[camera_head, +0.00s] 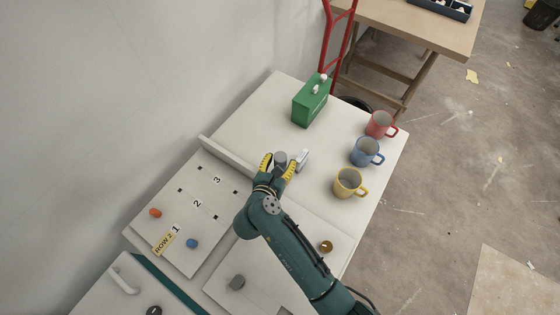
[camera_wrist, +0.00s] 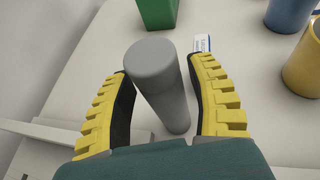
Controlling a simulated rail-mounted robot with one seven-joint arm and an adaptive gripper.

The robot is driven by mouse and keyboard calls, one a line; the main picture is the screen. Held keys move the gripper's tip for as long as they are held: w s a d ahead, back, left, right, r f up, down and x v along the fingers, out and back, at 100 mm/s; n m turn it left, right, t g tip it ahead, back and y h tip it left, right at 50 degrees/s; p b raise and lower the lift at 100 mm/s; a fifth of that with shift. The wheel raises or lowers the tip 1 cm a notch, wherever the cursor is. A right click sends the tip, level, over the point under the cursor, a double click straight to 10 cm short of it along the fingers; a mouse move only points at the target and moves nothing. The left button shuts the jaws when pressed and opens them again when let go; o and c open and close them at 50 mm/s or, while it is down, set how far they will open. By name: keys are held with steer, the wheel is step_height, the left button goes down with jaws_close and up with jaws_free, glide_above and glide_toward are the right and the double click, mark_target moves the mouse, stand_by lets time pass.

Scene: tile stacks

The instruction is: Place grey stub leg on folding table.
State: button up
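A grey cylinder, the grey stub leg (camera_head: 280,157), stands upright on the white tabletop (camera_head: 245,125), which I take to be the folding table. It also shows in the wrist view (camera_wrist: 158,80), its round top towards the camera. My gripper (camera_head: 279,165) is around it, one yellow ribbed finger on each side. In the wrist view my gripper (camera_wrist: 160,75) is spread, with a gap between the leg and the right finger. The left fingertip is very close to the leg; I cannot tell whether they touch.
A white labelled block (camera_head: 302,158) lies just right of the fingers. A green box (camera_head: 310,103) stands behind. Red (camera_head: 378,125), blue (camera_head: 365,152) and yellow (camera_head: 347,184) mugs line the right edge. A raised ledge (camera_head: 225,156) and a numbered panel (camera_head: 190,235) with pegs are left.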

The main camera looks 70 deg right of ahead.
steer(key=shift+r, duration=0.3)
steer(key=v, duration=1.2)
